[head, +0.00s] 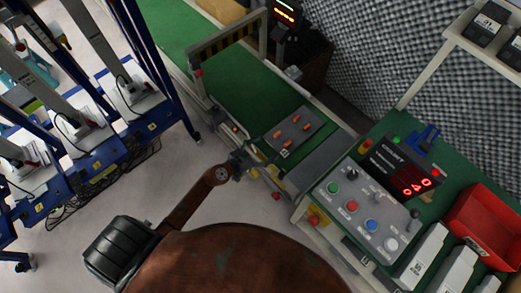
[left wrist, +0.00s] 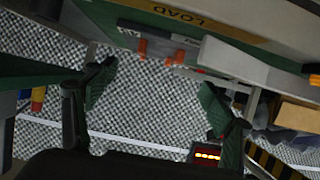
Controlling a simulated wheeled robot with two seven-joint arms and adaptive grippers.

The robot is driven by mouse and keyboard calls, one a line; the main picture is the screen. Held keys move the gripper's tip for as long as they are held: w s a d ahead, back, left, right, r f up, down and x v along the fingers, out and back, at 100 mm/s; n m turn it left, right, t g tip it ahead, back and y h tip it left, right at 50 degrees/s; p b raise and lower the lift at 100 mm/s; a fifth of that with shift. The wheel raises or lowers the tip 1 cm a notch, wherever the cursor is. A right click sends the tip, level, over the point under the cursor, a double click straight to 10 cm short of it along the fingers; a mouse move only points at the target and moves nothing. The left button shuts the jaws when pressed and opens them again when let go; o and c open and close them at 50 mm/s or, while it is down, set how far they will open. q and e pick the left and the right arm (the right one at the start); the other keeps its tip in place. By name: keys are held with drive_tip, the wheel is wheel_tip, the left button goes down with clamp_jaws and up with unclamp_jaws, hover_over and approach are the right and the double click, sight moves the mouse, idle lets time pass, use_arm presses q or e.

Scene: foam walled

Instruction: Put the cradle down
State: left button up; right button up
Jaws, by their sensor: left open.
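A grey plate with several orange pegs (head: 302,126), which looks like the cradle, lies flat on the end of the green conveyor in the head view. My left gripper (head: 243,160) is beside the conveyor's near edge, just left of the plate and apart from it. In the left wrist view the two fingers of my left gripper (left wrist: 157,77) stand wide apart with nothing between them. Orange pieces (left wrist: 143,49) show beyond the fingers there, beside a grey edge. My right gripper is not in view.
The green conveyor (head: 240,88) runs to the upper left under a striped frame (head: 222,38). A control panel (head: 362,210) and a red bin (head: 484,222) stand on a bench at right. Blue racks (head: 100,100) stand at left. Pale floor is clear between.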

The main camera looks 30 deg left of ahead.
use_arm(q)
drive_tip(key=shift+s+a+r, duration=0.2)
drive_tip(key=shift+s+r, duration=0.1)
drive_tip(key=shift+s, duration=0.35)
